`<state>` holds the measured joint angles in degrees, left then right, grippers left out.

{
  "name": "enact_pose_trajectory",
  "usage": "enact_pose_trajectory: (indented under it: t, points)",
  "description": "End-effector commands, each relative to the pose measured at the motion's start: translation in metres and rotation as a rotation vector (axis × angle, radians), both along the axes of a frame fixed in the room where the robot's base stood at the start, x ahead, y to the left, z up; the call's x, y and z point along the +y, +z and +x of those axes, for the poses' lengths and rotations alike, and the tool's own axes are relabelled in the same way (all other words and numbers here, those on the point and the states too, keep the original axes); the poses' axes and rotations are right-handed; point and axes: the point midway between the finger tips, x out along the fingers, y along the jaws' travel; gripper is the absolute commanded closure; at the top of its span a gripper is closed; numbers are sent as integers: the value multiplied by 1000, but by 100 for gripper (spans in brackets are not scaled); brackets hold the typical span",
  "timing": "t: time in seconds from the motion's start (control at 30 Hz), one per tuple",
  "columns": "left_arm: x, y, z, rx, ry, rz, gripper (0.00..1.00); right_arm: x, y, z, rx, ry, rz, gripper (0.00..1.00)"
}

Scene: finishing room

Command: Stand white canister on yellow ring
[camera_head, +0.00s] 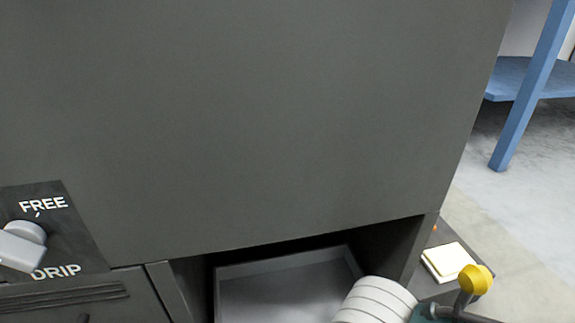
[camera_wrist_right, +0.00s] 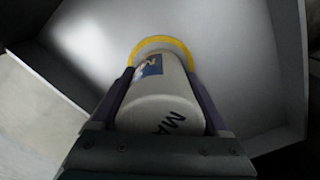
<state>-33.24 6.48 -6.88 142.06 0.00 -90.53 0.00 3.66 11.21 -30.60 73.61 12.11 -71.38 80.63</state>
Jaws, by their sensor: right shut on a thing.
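The white canister (camera_wrist_right: 160,105) with dark lettering and a blue patch is in my right gripper (camera_wrist_right: 159,78) in the right wrist view. The two dark fingers are shut on its sides. The yellow ring (camera_wrist_right: 146,41) shows as an arc around the canister's far end, on the pale grey tray floor. The canister hides the rest of the ring. I cannot tell whether the canister touches the ring or is held just above it. The head view shows neither the canister, the ring nor either gripper's fingers.
In the head view a grey tray (camera_head: 285,292) sits in an opening under a large dark panel (camera_head: 250,120). A grey dial knob (camera_head: 24,245) is at left. A cream block (camera_head: 448,262) and a yellow knob (camera_head: 475,279) are at right. Tray walls (camera_wrist_right: 288,60) flank my right gripper.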

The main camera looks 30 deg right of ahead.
Motion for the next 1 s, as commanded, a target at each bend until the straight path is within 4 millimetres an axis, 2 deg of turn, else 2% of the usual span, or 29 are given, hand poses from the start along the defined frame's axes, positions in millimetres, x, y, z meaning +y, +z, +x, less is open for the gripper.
enact_pose_trajectory:
  t: [0.13,0.17,0.33,0.57,0.67,0.77,1.0]
  points:
    - [0,-2,0,0,0,0,0,0,-3,0,0,0,0,99]
    - [0,-1,0,0,0,0,0,0,-3,0,1,0,-1,20]
    - [1,-1,0,0,-2,3,0,0,-3,0,0,0,0,1]
    - [2,-1,0,-1,-7,8,0,0,-2,0,0,0,0,0]
    - [3,4,0,-1,-7,11,0,0,4,0,0,0,0,0]
    - [3,19,0,-1,-7,11,0,0,20,0,1,0,0,0]
    - [3,66,0,-1,-7,11,0,0,72,0,1,-1,1,0]
